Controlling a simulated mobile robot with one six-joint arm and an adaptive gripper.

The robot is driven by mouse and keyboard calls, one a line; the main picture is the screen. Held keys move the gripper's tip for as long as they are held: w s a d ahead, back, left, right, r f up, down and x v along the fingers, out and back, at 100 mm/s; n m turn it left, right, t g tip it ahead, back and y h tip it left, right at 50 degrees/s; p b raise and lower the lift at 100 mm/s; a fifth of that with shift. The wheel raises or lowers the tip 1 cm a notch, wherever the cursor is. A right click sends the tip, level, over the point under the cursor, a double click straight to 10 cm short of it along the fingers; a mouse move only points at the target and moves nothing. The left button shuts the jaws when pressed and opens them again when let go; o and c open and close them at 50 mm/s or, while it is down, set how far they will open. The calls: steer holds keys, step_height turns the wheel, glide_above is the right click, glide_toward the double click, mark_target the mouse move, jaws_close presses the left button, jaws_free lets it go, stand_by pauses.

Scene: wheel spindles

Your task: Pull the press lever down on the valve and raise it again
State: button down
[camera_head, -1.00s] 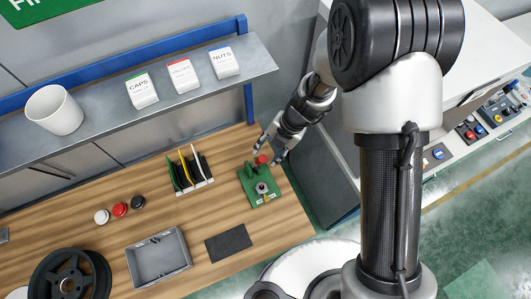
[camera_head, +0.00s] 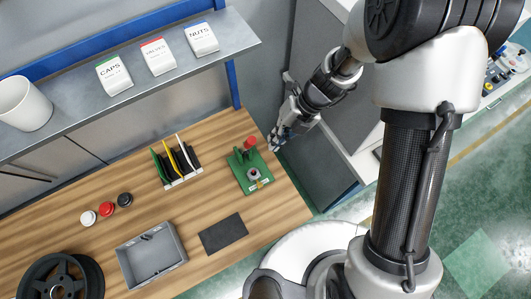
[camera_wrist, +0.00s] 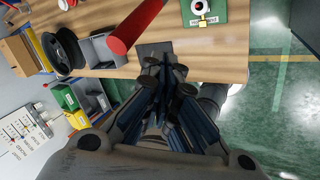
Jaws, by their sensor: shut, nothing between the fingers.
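The press on the bench has a green base (camera_head: 262,184) with a metal part at its middle and a red-tipped press lever (camera_head: 250,142) at its back. The red lever grip (camera_wrist: 135,25) looms large at the top of the wrist view, with the green base (camera_wrist: 205,14) beyond it to the right. My gripper (camera_head: 275,142) is just right of the red tip in the head view, apart from it. In the wrist view my gripper (camera_wrist: 172,80) is shut and empty. The lever's lower end is hard to make out.
A black mat (camera_head: 223,234), a grey tray (camera_head: 122,266) and a rack of coloured plates (camera_head: 183,176) stand left of the press. Red, white and black caps and a black wheel (camera_head: 40,285) are further left. A shelf (camera_head: 140,100) with labelled boxes runs above.

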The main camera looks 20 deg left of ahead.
mark_target(254, 137)
steer(key=s+d+f+g+y+b, duration=0.3)
steer(key=d+y+b, duration=0.4)
steer(key=d+y, duration=0.55)
steer(key=a+t+y+p, duration=0.1)
steer(key=a+p, duration=0.2)
steer(key=a, duration=1.1)
steer(key=shift+s+r, duration=0.35)
steer(key=shift+s, duration=0.05)
steer(key=shift+m+t+h, duration=0.3)
steer(key=shift+m+h, duration=0.05)
steer(key=shift+m, duration=0.25)
steer(key=w+a+r+p, duration=0.1)
steer(key=w+a+r, duration=0.1)
steer(key=a, duration=0.1)
steer(key=shift+w+a+r+p, duration=0.1)
steer(key=shift+w+a+p, duration=0.1)
steer(key=shift+w+p, duration=0.15)
steer(key=shift+d, duration=0.1)
